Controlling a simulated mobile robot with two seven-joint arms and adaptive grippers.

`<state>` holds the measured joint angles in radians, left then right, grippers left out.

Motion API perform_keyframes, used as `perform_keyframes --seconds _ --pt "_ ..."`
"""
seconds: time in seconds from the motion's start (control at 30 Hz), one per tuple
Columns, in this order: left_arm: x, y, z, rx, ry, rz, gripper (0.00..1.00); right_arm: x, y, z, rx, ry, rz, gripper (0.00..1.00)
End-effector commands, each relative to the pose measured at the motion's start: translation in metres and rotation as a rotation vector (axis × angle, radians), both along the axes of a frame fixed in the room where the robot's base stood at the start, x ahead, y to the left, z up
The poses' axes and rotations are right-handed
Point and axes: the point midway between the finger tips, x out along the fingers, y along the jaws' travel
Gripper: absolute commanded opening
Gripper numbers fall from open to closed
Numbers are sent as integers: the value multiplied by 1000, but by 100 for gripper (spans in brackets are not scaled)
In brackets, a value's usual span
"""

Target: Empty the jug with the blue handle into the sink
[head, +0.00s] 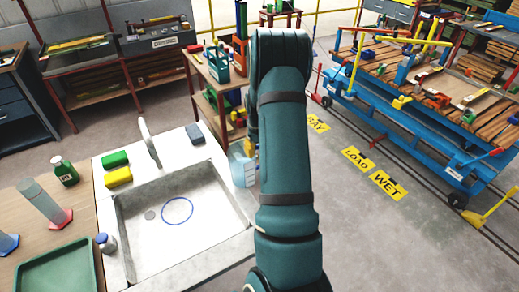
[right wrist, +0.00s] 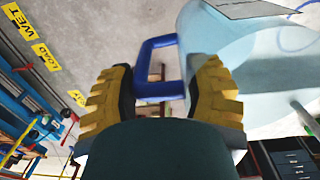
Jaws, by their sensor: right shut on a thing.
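The jug (head: 243,167) is pale blue and see-through. In the head view it is at the sink's right edge, partly hidden behind my right arm. The right wrist view shows its body (right wrist: 235,50) close up and its blue handle (right wrist: 146,70) between the yellow fingers of my right gripper (right wrist: 162,92), which is shut on it. I cannot tell the jug's exact tilt or how much liquid it holds. The sink (head: 215,188) is left of the jug, with a blue ring (head: 177,210) and a round drain (head: 150,215) on its floor. My left gripper is not in view.
A tap (head: 149,140) rises at the sink's back edge. Green (head: 115,159) and yellow (head: 118,176) sponges and a grey block (head: 195,133) lie on the rim. Bottles and a green tray (head: 60,262) stand left. A blue trolley (head: 375,120) is at the right.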

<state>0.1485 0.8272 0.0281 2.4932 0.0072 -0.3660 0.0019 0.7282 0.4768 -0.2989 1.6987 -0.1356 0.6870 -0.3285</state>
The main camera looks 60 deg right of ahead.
Motion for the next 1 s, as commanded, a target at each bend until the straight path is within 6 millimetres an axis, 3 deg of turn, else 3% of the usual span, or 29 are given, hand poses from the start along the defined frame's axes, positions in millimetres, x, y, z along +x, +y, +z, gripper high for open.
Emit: perform_keyframes --seconds 1.0 --pt "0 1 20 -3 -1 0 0 18 29 16 -112 68 0 9"
